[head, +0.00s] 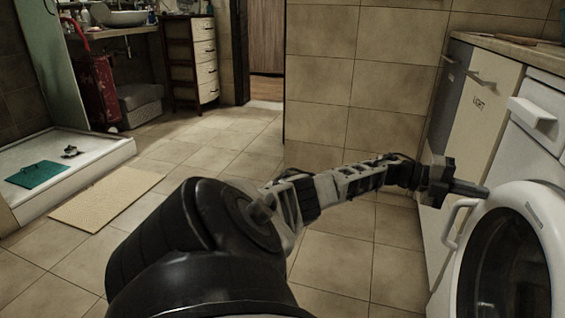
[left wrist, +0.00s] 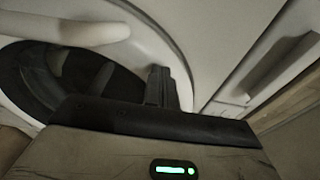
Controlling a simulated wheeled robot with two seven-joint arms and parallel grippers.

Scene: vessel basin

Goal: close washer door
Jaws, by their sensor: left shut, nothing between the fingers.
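The washer (head: 548,150) stands at the right edge of the head view, partly cut off. Its round door (head: 545,225) has a white ring, dark glass and a white loop handle (head: 452,224) on its left side. How far the door stands from the washer front I cannot tell. My left gripper (head: 484,191) is shut and empty at the upper left rim of the door, above the handle. Touching or just apart is unclear. In the left wrist view the shut fingers (left wrist: 160,86) are in front of the door ring (left wrist: 150,42), with the handle (left wrist: 65,32) at upper left. My right gripper is not in view.
Cabinets (head: 482,105) with a worktop (head: 505,48) stand beside the washer. A tiled wall (head: 365,85) is behind my arm. Open tiled floor lies to the left, with a beige mat (head: 105,198) and a shower tray (head: 110,152). A drawer unit (head: 190,60) stands at the back.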

